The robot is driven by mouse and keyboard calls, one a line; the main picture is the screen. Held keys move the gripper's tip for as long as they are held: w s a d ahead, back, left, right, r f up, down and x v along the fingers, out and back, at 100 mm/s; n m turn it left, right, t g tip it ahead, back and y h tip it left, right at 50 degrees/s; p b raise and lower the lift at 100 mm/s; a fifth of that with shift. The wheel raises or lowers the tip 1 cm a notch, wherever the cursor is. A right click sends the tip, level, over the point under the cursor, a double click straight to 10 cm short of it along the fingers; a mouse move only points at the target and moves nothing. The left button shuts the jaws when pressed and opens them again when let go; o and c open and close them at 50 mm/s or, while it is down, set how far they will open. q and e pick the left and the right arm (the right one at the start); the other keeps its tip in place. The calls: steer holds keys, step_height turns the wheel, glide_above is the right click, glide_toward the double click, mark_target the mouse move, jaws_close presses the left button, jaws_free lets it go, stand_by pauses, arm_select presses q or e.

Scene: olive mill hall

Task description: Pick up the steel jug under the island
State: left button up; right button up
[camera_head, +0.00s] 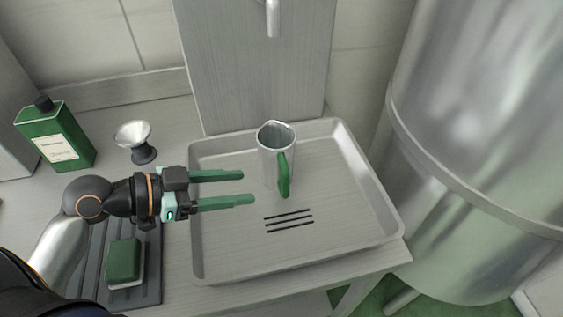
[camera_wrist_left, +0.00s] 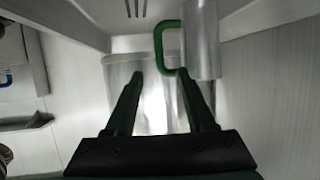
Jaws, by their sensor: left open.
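A steel jug (camera_head: 270,157) with a green handle stands upright in a shallow grey tray (camera_head: 217,258), under a spout on a grey panel. My left gripper (camera_head: 248,187) is open, its two green fingers reaching over the tray from the left, with the tips just left of the jug and apart from it in the head view. In the left wrist view the jug (camera_wrist_left: 201,40) is ahead of the fingers (camera_wrist_left: 165,78), more toward the right finger, with its green handle to the left. Whether a finger touches it is unclear there. My right gripper is not in view.
A green bottle (camera_head: 56,136) and a small funnel-topped item (camera_head: 137,139) stand at the back left. A green sponge-like block (camera_head: 124,261) lies on a dark ribbed mat (camera_head: 88,272) below my arm. A large steel tank (camera_head: 480,130) stands close on the right.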

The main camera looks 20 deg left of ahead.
mark_target(286, 183)
arm_select(q)
steer(key=shift+p+x, duration=0.4)
steer(key=shift+x, duration=5.15)
steer(key=shift+s+f, duration=0.1)
steer(key=shift+c, duration=0.2)
jaws_close()
